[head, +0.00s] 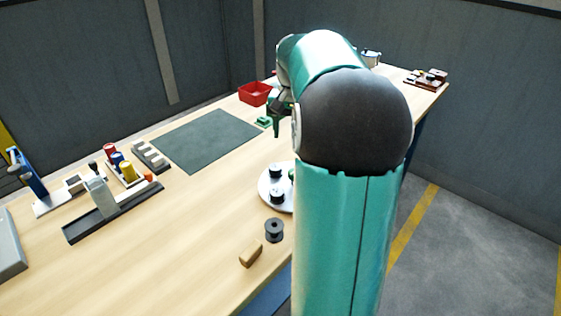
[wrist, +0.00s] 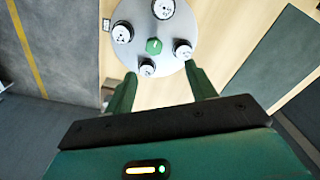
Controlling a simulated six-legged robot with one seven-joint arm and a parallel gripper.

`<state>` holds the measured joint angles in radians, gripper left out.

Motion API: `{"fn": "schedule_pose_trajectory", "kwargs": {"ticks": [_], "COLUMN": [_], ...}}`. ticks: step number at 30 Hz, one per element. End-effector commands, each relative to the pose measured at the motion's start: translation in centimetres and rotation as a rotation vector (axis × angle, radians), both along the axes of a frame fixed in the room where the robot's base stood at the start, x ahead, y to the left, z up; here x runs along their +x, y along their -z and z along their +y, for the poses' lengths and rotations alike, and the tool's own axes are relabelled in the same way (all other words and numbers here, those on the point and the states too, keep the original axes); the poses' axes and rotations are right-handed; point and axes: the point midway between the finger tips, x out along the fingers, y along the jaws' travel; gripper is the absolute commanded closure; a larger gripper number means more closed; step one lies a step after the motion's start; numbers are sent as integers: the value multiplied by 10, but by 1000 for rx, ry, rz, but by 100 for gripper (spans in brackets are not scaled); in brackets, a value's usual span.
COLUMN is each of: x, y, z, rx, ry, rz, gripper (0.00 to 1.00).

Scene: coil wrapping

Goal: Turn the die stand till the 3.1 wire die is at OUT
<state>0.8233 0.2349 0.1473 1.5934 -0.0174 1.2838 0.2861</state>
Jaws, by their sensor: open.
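The die stand (head: 265,196) is a round pale disc on the bench, partly hidden behind my arm in the head view. In the wrist view the die stand (wrist: 138,50) shows several dark dies with white, marked tops around a green hexagonal knob (wrist: 153,46). The markings are too small to read, so I cannot tell which is the 3.1 wire die. I cannot make out an OUT mark. My gripper (wrist: 160,75) is open and empty; its green fingers appear on either side of the disc's near edge in the wrist view. My gripper (head: 276,122) also shows in the head view.
A black spool (head: 274,230) and a wooden block (head: 251,254) are near the stand. A dark green mat (head: 208,140), a red bin (head: 253,93) and a rack of coloured cylinders (head: 125,172) lie further away. Bare bench lies left of the stand.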

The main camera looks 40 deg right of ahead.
Motion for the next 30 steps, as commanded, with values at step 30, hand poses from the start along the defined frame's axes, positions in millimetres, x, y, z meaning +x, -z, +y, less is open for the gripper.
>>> {"fn": "schedule_pose_trajectory", "kwargs": {"ticks": [30], "x": [0], "y": [143], "z": [-23], "rx": [23], "ry": [52], "rz": [15], "gripper": [44]}}
